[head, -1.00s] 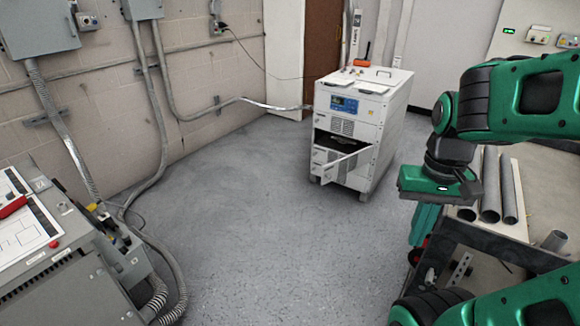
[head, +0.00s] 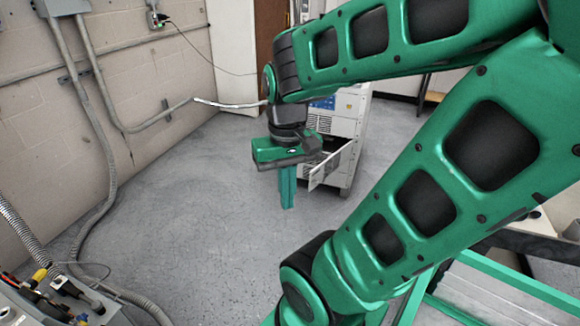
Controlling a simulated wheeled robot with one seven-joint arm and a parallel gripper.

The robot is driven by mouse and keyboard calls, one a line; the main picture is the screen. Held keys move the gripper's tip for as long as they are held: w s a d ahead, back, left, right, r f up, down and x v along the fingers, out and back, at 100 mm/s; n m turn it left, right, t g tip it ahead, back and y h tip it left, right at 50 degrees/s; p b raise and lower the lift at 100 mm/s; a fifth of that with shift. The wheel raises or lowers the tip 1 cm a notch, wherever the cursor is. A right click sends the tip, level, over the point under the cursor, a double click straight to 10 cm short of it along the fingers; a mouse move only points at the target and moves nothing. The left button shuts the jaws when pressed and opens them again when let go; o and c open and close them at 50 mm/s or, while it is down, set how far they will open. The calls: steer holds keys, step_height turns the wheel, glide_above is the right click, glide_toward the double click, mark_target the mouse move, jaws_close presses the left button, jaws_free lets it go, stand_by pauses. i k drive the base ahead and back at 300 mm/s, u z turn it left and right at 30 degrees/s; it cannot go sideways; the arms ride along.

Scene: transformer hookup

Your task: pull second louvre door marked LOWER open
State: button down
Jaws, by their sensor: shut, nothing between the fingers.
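The white cabinet (head: 349,112) stands on the floor in the middle of the head view, partly hidden behind my arm. A panel door (head: 328,168) low on its front stands swung outward, with a dark opening behind it. I cannot read any LOWER marking, so I cannot tell which door this is. My gripper (head: 288,205) points down, with its green fingers together and empty. In the picture it lies just left of the open panel; I see no contact. My wrist covers the left part of the cabinet front.
A block wall with conduits (head: 104,130) runs along the left. Equipment with cables and a yellow connector (head: 40,275) is at the lower left. The grey floor (head: 190,225) between is clear. A green-framed bench (head: 500,287) is at the lower right.

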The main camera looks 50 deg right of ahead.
mark_target(318, 175)
steer(key=z, duration=0.3)
steer(key=i, duration=0.85)
steer(key=z, duration=0.5)
